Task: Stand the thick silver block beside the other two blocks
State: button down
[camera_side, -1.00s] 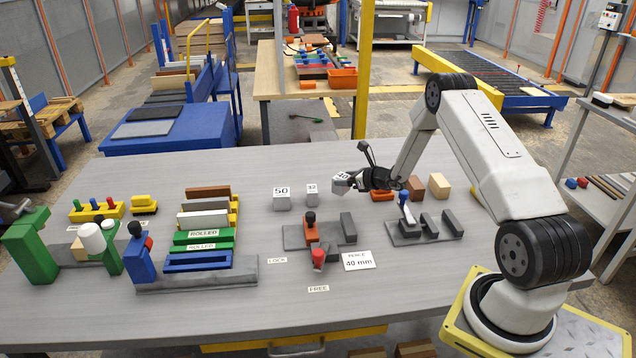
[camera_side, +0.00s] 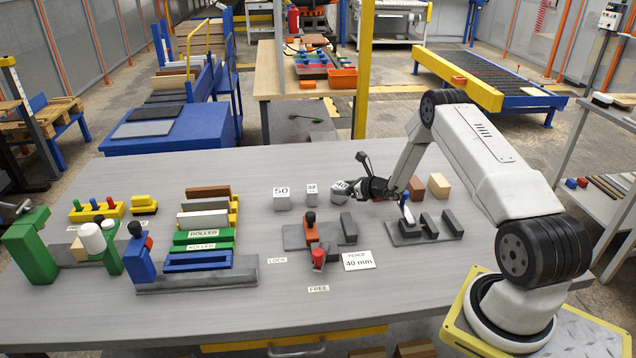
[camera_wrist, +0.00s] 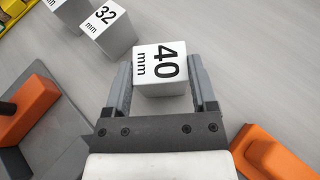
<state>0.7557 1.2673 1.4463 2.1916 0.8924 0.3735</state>
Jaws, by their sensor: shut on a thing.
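A silver block labelled 40 mm (camera_wrist: 160,72) is between the fingers of my gripper (camera_wrist: 162,88), which is shut on it. In the side view, my gripper (camera_side: 352,189) comes in from the right, and the held block (camera_side: 340,187) shows partly at its tip. The silver 32 block (camera_side: 312,189) and 50 block (camera_side: 282,199) stand upright on the table to its left, with a gap. In the wrist view, the 32 block (camera_wrist: 115,38) and part of the 50 block (camera_wrist: 70,12) are at upper left. Whether the held block touches the table is unclear.
An orange-and-grey clamp fixture (camera_side: 296,240) stands in front of the blocks, with a 40 mm fence card (camera_side: 358,261) beside it. Another grey fixture (camera_side: 425,232) is at right. A tan block (camera_side: 438,186) and brown block (camera_side: 415,188) stand behind it. The table behind the silver blocks is clear.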

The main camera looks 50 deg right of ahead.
grip_release()
jog(key=shift+f, duration=0.15)
jog(key=shift+r, duration=0.2)
jog(key=v, duration=1.2)
jog(key=shift+a, duration=0.1)
dwell(0.4)
